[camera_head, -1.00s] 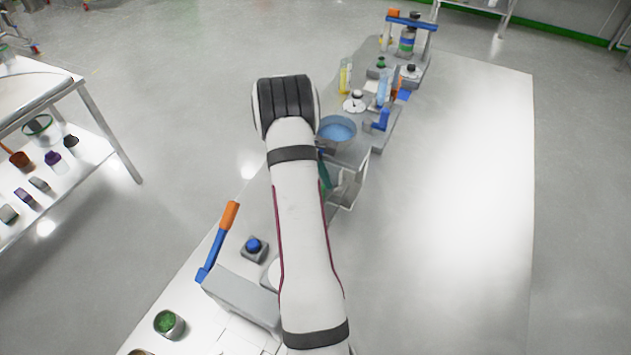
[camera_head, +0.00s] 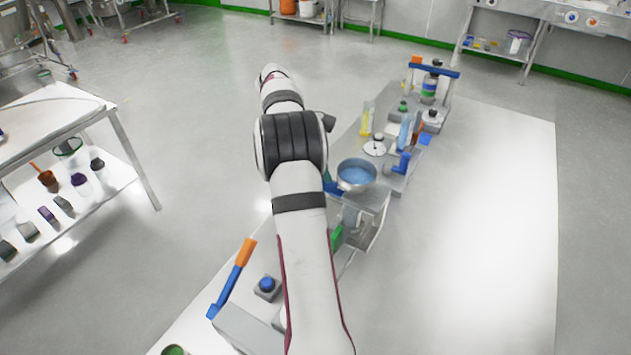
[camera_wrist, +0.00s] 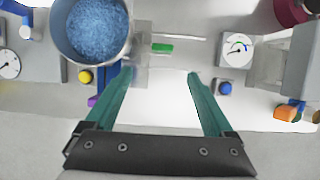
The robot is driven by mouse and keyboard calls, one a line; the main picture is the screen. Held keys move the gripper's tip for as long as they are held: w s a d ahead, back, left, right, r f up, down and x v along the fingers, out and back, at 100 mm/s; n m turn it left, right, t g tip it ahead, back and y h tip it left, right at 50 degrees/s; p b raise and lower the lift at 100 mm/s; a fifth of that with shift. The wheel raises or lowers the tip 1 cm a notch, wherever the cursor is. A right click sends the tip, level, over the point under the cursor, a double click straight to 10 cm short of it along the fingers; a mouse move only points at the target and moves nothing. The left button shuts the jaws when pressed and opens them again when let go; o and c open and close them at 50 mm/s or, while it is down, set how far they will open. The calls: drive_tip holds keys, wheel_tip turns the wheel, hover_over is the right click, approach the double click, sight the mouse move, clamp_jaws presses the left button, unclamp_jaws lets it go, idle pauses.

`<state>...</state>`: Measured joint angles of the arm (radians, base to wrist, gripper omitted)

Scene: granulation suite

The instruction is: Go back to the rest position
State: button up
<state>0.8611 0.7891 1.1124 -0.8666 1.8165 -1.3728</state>
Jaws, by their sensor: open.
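My gripper (camera_wrist: 158,88) shows in the wrist view with two green fingers spread apart. It is open and nothing is between the fingers, only the white tabletop (camera_wrist: 165,105) beyond them. In the head view my arm reaches over the left side of the table, and my gripper is hidden behind the arm. A metal bowl of blue granules (camera_wrist: 95,55) lies to the upper left of the left finger in the wrist view. The bowl also shows in the head view (camera_head: 357,187), right of my arm.
A blue lever with an orange end (camera_head: 232,277) and a blue-button box (camera_head: 267,287) stand left of my arm. Bottles and fixtures, with a blue-topped frame (camera_head: 433,69), line the table behind the bowl. The table's right side (camera_head: 490,230) is clear. A shelved cart (camera_head: 140,165) stands left.

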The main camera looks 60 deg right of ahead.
drive_tip(key=w+a+r, duration=0.1)
drive_tip(key=a+r, duration=0.1)
drive_tip(key=a, duration=0.4)
drive_tip(key=w+a+r+m+t, duration=0.1)
drive_tip(key=a+r, duration=0.1)
drive_tip(key=a, duration=0.4)
drive_tip(key=w+a+r+t, duration=0.1)
drive_tip(key=a+r, duration=0.2)
drive_tip(key=a, duration=0.3)
drive_tip(key=shift+w+a, duration=0.3)
drive_tip(key=shift+a, duration=0.1)
drive_tip(key=s+a+f+m+t+y, duration=0.1)
drive_tip(key=s+a+m, duration=0.1)
drive_tip(key=s+a, duration=0.5)
drive_tip(key=s+a+f+m+t, duration=0.1)
drive_tip(key=s+a, duration=0.7)
drive_tip(key=a, duration=0.8)
drive_tip(key=shift+s+a+f+m+y, duration=0.2)
drive_tip(key=shift+f+m+y, duration=0.3)
drive_tip(key=shift+m, duration=0.3)
